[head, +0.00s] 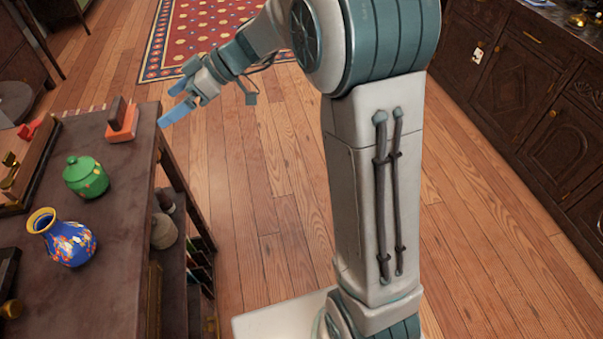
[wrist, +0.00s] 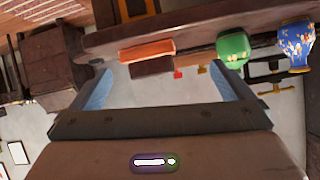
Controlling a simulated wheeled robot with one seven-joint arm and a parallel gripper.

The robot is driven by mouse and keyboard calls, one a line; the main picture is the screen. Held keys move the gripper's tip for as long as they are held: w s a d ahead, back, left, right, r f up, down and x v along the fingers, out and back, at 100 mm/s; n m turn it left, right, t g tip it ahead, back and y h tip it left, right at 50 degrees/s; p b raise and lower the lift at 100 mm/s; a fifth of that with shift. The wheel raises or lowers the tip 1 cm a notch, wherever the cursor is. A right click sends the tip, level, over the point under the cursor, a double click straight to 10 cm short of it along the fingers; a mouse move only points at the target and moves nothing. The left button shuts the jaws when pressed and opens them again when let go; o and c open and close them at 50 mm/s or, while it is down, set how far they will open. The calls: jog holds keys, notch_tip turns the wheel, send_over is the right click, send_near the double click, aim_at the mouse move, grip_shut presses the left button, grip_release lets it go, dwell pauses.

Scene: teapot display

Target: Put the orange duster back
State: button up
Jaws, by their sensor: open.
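The orange duster (head: 122,123), an orange block with a dark brown upright part, stands on the dark wooden table (head: 95,245) near its far right corner. In the wrist view the orange duster (wrist: 147,51) shows beyond the fingers, above the middle of the gap between them. My gripper (head: 178,98) has blue fingers and is open and empty. In the head view it is just right of the duster, past the table's edge, and apart from it. The open fingers (wrist: 165,88) also show in the wrist view.
A green lidded jar (head: 86,177) and a blue floral vase (head: 63,238) stand on the table nearer the camera. A wooden rack (head: 38,165) is at the left. Lower shelves (head: 190,240) hold several items. Dark cabinets (head: 520,90) line the right; wooden floor lies between.

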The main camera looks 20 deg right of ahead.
jog(key=s+d+f+m+h, duration=0.4)
jog(key=s+d+m+h, duration=0.2)
jog(key=s+d, duration=0.5)
jog(key=s+d+f+m+h, duration=0.5)
jog(key=s+d+m, duration=0.4)
jog(key=s, duration=0.3)
jog(key=shift+s+d+t+h, duration=0.15)
jog(key=shift+d+t+h, duration=0.15)
jog(key=shift+d+h, duration=0.45)
jog(key=shift+d, duration=0.1)
